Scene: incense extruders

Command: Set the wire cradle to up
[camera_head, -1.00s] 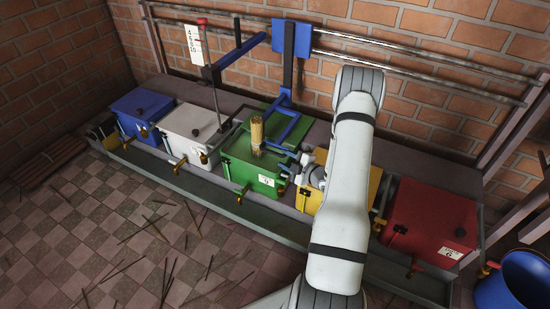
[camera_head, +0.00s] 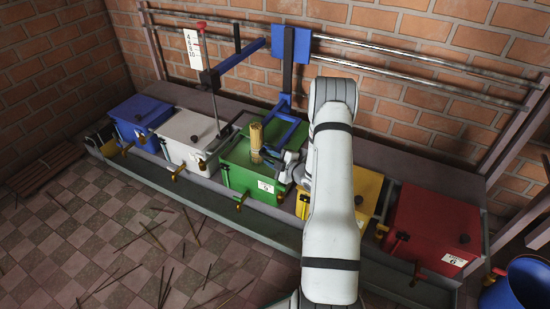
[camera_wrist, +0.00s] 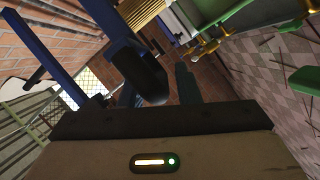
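I cannot tell for sure which part is the wire cradle; a blue bar frame (camera_head: 293,132) rises over the green box (camera_head: 240,176) beside an upright tan stick bundle (camera_head: 255,137). My gripper (camera_head: 266,155) is low beside the bundle and the frame, partly hidden by my arm. In the wrist view, the two teal fingers (camera_wrist: 160,88) stand apart. A blue bar with a dark rounded end (camera_wrist: 146,75) is in front of them and overlaps the left finger. I see no grip on it. The tan bundle also shows at the top of the wrist view (camera_wrist: 138,12).
Blue (camera_head: 138,113), white (camera_head: 188,140), yellow (camera_head: 368,190) and red (camera_head: 434,222) boxes line the bench. Rails (camera_head: 420,58) run along the brick wall behind. A blue bucket (camera_head: 528,285) stands at the right. Loose sticks lie on the tiled floor.

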